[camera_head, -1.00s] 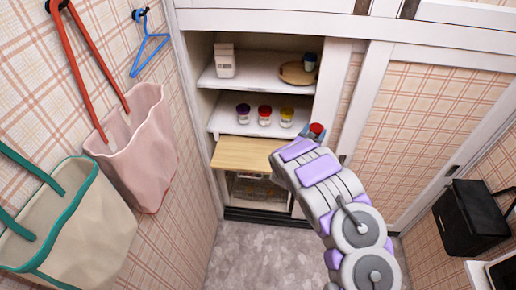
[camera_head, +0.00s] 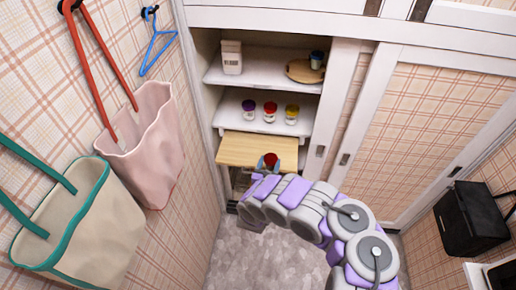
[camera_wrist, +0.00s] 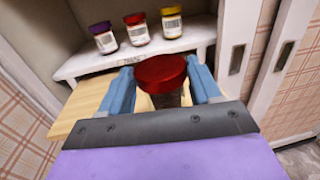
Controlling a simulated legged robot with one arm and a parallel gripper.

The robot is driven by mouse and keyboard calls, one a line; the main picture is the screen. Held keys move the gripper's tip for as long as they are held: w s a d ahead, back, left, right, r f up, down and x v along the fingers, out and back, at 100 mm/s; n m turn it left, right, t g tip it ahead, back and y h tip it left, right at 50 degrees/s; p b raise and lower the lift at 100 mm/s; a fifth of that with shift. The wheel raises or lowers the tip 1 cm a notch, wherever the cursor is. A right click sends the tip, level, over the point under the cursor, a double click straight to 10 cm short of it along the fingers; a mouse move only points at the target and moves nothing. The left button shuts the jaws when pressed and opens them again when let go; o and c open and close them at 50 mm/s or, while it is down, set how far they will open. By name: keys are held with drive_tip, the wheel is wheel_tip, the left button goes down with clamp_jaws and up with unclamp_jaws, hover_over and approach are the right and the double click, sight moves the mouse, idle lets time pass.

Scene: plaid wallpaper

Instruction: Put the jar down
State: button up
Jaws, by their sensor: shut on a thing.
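A jar with a red lid (camera_wrist: 161,72) is held between the two blue fingers of my gripper (camera_wrist: 163,88). Its lid faces the wrist camera, and most of its body is hidden below the lid. In the head view, the red lid (camera_head: 270,160) shows at the end of my arm, in front of the pull-out wooden board (camera_head: 240,149). The board also shows in the wrist view (camera_wrist: 84,102), behind and to the left of the jar. I cannot tell whether the jar touches the board.
Purple-, red- and yellow-lidded jars (camera_head: 270,112) stand on the white shelf (camera_head: 235,122) above the board. A white carton (camera_head: 232,58) and a round wooden board (camera_head: 302,72) are on the upper shelf. Bags (camera_head: 145,145) hang at left. The board's left part is clear.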

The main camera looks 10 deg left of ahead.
drive_tip(key=w+a+b, duration=0.2)
drive_tip(key=w, duration=0.1)
drive_tip(key=w+a+f+b, duration=0.1)
drive_tip(key=w+a+b, duration=0.1)
drive_tip(key=w, duration=0.2)
drive_tip(key=w+a+b, duration=0.2)
drive_tip(key=w, duration=0.2)
drive_tip(key=shift+w+a+f, duration=0.15)
drive_tip(key=shift+a+f, duration=0.05)
drive_tip(key=shift+f, duration=0.1)
drive_tip(key=f, duration=0.1)
drive_tip(key=w+f+b, duration=0.1)
drive_tip(key=f+b, duration=0.1)
drive_tip(key=shift+w+a+f, duration=0.25)
drive_tip(key=shift+w+a, duration=0.1)
drive_tip(key=shift+r, duration=0.1)
drive_tip(key=o, duration=1.2)
